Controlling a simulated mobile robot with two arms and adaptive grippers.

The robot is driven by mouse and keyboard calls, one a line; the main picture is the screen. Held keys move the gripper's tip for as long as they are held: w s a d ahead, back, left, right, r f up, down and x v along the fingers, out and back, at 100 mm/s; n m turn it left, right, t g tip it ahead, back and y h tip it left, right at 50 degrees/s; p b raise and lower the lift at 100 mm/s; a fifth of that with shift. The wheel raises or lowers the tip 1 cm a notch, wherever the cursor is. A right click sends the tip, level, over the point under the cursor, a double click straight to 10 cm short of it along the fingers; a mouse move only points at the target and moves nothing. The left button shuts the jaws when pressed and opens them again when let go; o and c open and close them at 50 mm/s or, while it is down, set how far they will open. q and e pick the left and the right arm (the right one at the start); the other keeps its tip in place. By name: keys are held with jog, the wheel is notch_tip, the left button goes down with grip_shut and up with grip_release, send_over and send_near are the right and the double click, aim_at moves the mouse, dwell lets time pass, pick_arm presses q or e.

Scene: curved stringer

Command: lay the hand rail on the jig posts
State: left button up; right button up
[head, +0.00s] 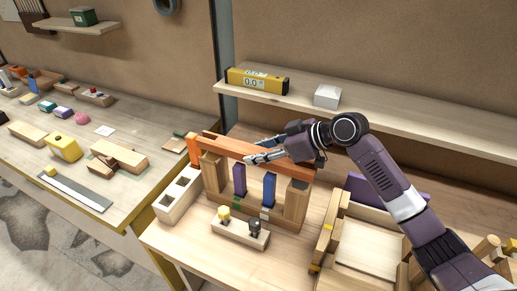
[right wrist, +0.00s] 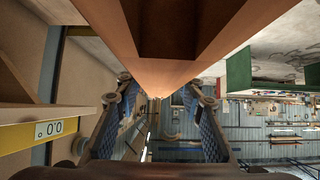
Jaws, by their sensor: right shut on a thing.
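The hand rail (head: 227,146), a long orange-brown wooden bar, spans over the jig. In the right wrist view the rail (right wrist: 160,76) runs away between my fingers. My right gripper (head: 262,157) is shut on the rail near its middle. It also shows in the right wrist view (right wrist: 158,100). The jig has a left wooden post (head: 213,172) and a right wooden post (head: 296,203), with purple-blue uprights (head: 239,180) (head: 269,189) between them. The rail is above or at the post tops; I cannot tell whether it touches them. My left gripper is out of view.
A small block with yellow and black knobs (head: 240,233) stands before the jig. A white-faced box with square holes (head: 180,193) is left of it. A wooden tray (head: 370,248) lies to the right. A shelf (head: 400,124) behind carries a yellow level (head: 257,81) and a white box (head: 327,96).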

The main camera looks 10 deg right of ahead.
jog(key=shift+f, duration=0.65)
dwell(1.5)
jog(key=shift+f+b, duration=0.8)
jog(key=shift+f, duration=0.55)
jog(key=o, duration=1.4)
jog(key=shift+o, duration=0.6)
jog(key=shift+s, duration=0.1)
